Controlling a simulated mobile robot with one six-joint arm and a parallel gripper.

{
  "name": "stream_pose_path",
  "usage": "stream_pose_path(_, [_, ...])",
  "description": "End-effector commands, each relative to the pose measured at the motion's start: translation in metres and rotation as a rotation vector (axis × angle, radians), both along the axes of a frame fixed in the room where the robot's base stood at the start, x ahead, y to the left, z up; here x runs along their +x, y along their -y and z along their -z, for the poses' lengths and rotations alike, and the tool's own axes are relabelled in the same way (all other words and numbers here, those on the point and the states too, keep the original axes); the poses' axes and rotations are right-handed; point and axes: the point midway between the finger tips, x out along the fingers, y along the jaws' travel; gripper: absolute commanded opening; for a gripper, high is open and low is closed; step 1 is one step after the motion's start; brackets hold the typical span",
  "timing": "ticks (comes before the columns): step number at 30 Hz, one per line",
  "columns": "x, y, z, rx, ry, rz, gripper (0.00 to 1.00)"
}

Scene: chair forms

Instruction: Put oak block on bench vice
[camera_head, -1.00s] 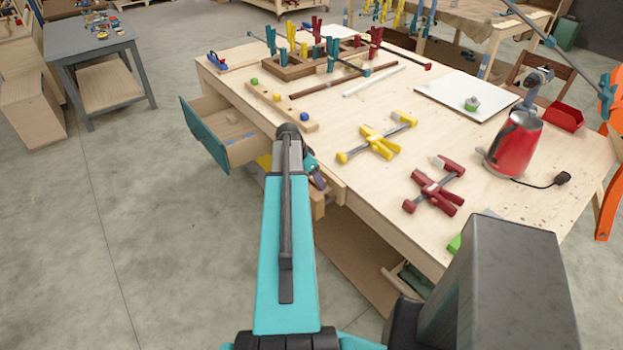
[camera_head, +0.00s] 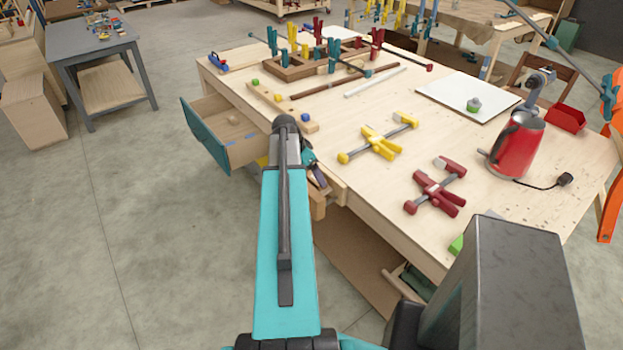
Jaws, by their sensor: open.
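A small pale wooden block (camera_head: 233,119) lies in the open drawer at the left end of the workbench; it may be the oak block, but it is too small to be sure. Wooden parts that look like the bench vice (camera_head: 318,204) stick out from the bench's front edge, just right of my arm and partly hidden by it. My arm (camera_head: 283,215) reaches up the middle of the view to the bench's front edge.
On the workbench (camera_head: 385,188) lie yellow clamps (camera_head: 376,146) and red clamps (camera_head: 435,192), with a red kettle (camera_head: 516,145) at right. A wooden strip with coloured knobs (camera_head: 263,90) lies behind my arm. The drawer (camera_head: 207,135) juts out left.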

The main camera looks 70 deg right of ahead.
Motion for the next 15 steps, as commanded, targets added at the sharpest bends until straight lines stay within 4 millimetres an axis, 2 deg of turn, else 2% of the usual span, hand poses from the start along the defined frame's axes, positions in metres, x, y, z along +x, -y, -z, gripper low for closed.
stream_pose_path(15, [0.012, -0.018, -0.050, 0.000, 0.000, -0.001, 0.84])
